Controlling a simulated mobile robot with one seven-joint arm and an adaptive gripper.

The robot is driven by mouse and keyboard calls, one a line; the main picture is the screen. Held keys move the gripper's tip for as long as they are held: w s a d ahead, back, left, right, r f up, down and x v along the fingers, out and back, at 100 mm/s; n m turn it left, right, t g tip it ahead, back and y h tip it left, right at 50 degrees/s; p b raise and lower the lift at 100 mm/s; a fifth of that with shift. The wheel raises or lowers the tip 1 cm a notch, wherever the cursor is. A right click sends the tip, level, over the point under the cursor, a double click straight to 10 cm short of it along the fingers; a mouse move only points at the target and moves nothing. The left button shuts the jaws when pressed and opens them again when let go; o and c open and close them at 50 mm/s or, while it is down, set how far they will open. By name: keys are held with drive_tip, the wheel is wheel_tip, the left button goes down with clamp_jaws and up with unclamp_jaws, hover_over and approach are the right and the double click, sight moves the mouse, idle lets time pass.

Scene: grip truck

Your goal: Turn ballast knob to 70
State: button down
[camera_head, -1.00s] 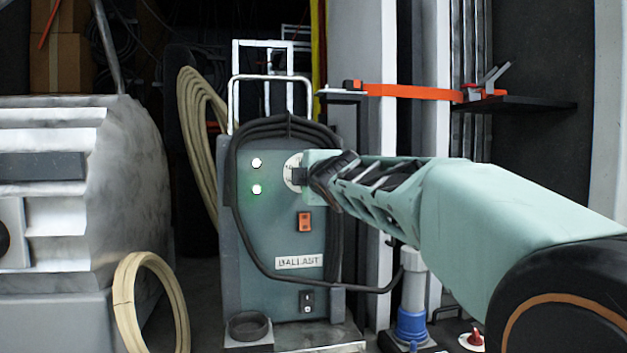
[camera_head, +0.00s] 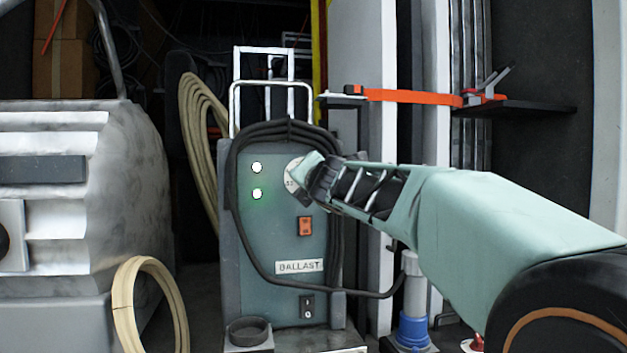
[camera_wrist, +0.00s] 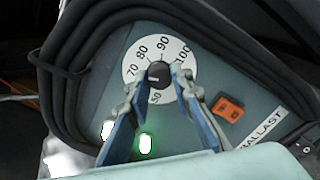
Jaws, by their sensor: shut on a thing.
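The ballast unit (camera_head: 270,240) is a grey-green cabinet with a label reading BALLAST. Its white dial (camera_head: 291,172) is partly covered by my gripper (camera_head: 306,181) in the head view. In the wrist view the dial (camera_wrist: 134,66) shows 50, 70, 80, 90 and 100, with 60 not readable. The dark round knob (camera_wrist: 158,73) is at the dial's centre. My gripper (camera_wrist: 158,82) is shut on the knob, with one finger on either side. I cannot tell which number the knob points to.
Two lit lamps (camera_head: 257,181) and an orange switch (camera_head: 305,226) sit near the dial. A black cable (camera_head: 236,200) loops around the cabinet.

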drive_tip(key=shift+r+n, duration=0.1)
drive_tip(key=shift+n, duration=0.3)
drive_tip(key=c, duration=1.7)
unclamp_jaws()
drive_tip(key=shift+r, duration=4.9)
